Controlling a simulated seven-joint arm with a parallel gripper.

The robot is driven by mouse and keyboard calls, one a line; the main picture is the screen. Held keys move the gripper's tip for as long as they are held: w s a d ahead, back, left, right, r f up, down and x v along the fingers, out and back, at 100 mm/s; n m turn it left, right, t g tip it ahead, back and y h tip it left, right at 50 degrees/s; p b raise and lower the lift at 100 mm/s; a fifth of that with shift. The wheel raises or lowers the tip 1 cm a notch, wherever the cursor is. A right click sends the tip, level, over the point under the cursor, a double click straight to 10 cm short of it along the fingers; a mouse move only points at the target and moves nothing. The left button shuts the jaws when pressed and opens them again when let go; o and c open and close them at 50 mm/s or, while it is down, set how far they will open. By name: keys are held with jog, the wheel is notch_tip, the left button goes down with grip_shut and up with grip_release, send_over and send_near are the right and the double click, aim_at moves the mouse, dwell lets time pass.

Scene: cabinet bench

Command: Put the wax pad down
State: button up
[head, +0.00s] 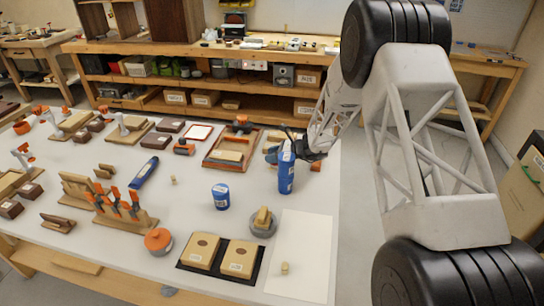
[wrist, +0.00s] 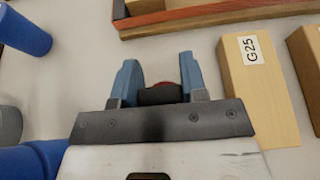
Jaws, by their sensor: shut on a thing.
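My gripper (wrist: 159,66) is shut on a small rounded thing, dark with a red part, which I take to be the wax pad (wrist: 160,93). It sits between the two blue fingers in the wrist view, partly hidden by the gripper body. In the head view my gripper (head: 273,155) is at the right part of the bench, behind and beside a tall blue bottle (head: 286,176). The held pad cannot be made out there. Whether it touches the bench is unclear.
A wooden block labelled G25 (wrist: 262,92) lies just right of my gripper in the wrist view. A wood-framed tray (head: 215,164) is left of my gripper.

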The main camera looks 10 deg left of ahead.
jog(key=shift+f, duration=0.25)
jog(key=o, duration=0.9)
jog(key=shift+d+r, duration=0.1)
jog(key=shift+r, duration=0.05)
jog(key=v, duration=1.1)
jog(key=shift+d, duration=0.4)
jog(key=shift+r, duration=0.15)
